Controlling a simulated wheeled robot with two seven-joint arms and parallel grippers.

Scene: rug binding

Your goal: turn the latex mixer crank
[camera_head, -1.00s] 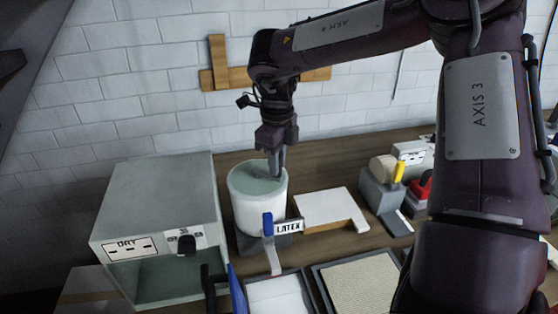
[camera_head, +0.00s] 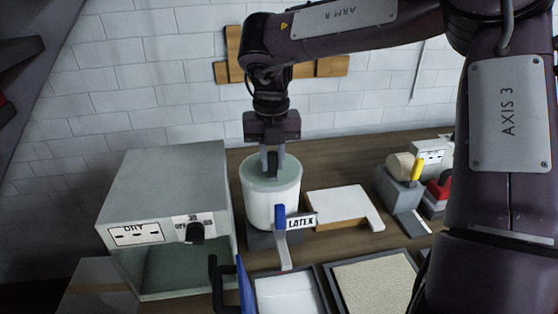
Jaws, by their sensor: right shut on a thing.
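The latex mixer (camera_head: 271,205) is a white drum with a grey-green top, standing on the bench behind a sign reading LATEX (camera_head: 302,221). A lever with a blue grip (camera_head: 280,217) and a pale arm stands at its front. My right gripper (camera_head: 272,168) points straight down at the top of the drum. It is shut on a small dark upright piece there, which looks like the crank's handle; the fingers hide most of it. My left gripper is not in view.
A grey dryer box marked DRY (camera_head: 165,200) stands left of the drum. A white slab (camera_head: 340,207) lies to its right, with a grey block carrying a roll and yellow handle (camera_head: 415,168) beyond. A white tray (camera_head: 288,291) and a beige rug piece (camera_head: 375,283) lie in front.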

